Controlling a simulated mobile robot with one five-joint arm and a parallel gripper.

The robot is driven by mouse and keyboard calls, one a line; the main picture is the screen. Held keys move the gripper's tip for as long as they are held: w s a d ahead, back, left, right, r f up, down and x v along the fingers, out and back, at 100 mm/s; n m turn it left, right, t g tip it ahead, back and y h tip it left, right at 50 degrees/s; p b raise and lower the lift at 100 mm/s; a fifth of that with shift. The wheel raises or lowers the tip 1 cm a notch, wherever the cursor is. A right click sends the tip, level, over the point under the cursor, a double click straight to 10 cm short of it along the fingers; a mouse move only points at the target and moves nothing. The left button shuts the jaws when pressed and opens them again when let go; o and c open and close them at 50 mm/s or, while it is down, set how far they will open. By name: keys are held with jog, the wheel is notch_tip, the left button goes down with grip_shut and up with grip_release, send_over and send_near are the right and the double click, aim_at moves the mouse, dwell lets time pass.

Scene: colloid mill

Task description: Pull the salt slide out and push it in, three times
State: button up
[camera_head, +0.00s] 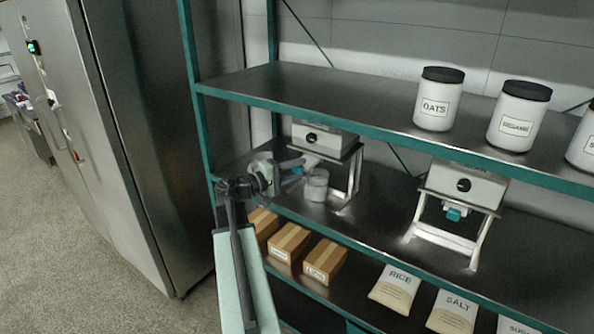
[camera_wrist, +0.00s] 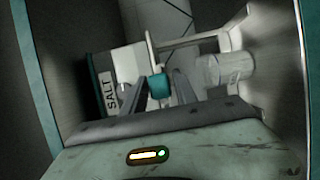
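The salt dispenser (camera_head: 325,139), a pale box with a black knob on a metal stand, stands on the middle shelf at the left. A SALT label (camera_wrist: 108,90) shows in the wrist view. The teal slide tab (camera_wrist: 160,86) lies between the two fingers of my gripper (camera_wrist: 158,92), which look open with gaps on both sides. A clear cup (camera_head: 316,186) stands under the dispenser, close to my gripper, and shows in the wrist view (camera_wrist: 230,68).
A second dispenser (camera_head: 466,186) with a teal tab stands to the right on the same shelf. Jars (camera_head: 435,105) stand on the shelf above; cardboard boxes (camera_head: 289,243) and bags (camera_head: 397,288) lie below. A green shelf post (camera_head: 193,85) and a steel cabinet (camera_head: 150,130) are at the left.

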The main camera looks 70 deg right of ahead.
grip_shut()
dwell(1.2)
